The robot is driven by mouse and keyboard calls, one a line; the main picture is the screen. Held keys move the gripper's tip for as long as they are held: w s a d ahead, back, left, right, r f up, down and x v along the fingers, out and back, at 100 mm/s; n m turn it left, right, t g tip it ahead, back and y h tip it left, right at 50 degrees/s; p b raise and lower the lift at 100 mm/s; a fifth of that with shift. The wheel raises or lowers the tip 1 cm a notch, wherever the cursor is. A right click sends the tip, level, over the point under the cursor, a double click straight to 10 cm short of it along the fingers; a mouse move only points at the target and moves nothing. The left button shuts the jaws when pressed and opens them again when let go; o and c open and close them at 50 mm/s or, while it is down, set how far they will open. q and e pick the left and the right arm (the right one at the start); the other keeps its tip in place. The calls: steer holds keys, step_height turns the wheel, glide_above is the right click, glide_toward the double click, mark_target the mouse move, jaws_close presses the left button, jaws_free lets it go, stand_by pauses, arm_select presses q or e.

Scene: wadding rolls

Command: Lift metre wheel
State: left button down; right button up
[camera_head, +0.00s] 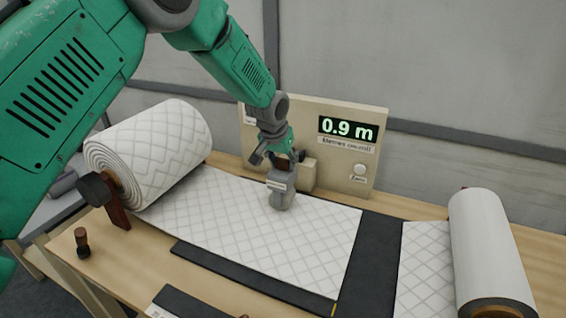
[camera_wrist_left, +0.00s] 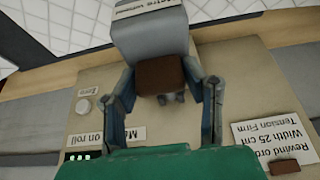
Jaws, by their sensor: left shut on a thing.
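In the left wrist view the gripper's fingers (camera_wrist_left: 166,88) are shut on the brown handle (camera_wrist_left: 160,74), with the grey housing (camera_wrist_left: 150,36) beyond. My right gripper is not in view.
Behind stands a beige panel (camera_head: 300,112) whose display (camera_head: 346,129) reads 0.9 m, with a round button (camera_head: 359,170) below. A large wadding roll (camera_head: 165,145) is at left, a narrower roll (camera_head: 487,245) at right. A dark knob (camera_head: 82,243) stands at the table's front left.

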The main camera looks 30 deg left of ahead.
arm_select(q)
steer(key=shift+d, duration=0.2)
steer(key=shift+w+a+r+p, duration=0.2)
steer(key=shift+a+r+p, duration=0.1)
steer(key=shift+a+r, duration=0.1)
steer(key=shift+w+d+r, duration=0.15)
steer(key=shift+r, duration=0.1)
steer(key=shift+w+r+p, duration=0.25)
steer(key=shift+r+p, duration=0.4)
steer(key=shift+p, duration=0.05)
steer(key=w+r+p, duration=0.2)
steer(key=w+r, duration=0.1)
steer(key=shift+r+p, duration=0.15)
steer(key=shift+p, duration=0.25)
steer(key=shift+w+r+p, duration=0.3)
steer(key=shift+w+r, duration=0.05)
steer(key=shift+w, duration=0.5)
steer(key=shift+w+r+p, duration=0.25)
steer(key=shift+w+r, duration=0.05)
steer(key=shift+w, duration=0.55)
steer(key=shift+r, duration=0.1)
